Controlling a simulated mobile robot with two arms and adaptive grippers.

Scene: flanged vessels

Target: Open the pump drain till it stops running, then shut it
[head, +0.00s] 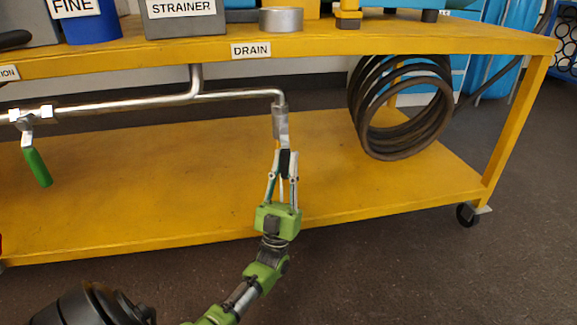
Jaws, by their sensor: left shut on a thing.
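The drain pipe (235,95) runs under the yellow cart's upper deck, below the DRAIN label (251,50). At its right end it bends down into a metal drain valve (280,122). My left gripper (286,158) reaches up from below, its fingers closed just under the valve. It is shut on what looks like the valve's handle, mostly hidden between the fingers. I cannot tell how far the handle is turned, or whether anything runs from the outlet. My right gripper is not in view.
Another valve with a green lever (37,167) hangs at the left. A coiled dark hose (405,108) hangs at the right. The strainer box (184,20), blue FINE container (92,22) and a metal cup (281,19) stand on top. The yellow lower shelf (150,185) is mostly clear.

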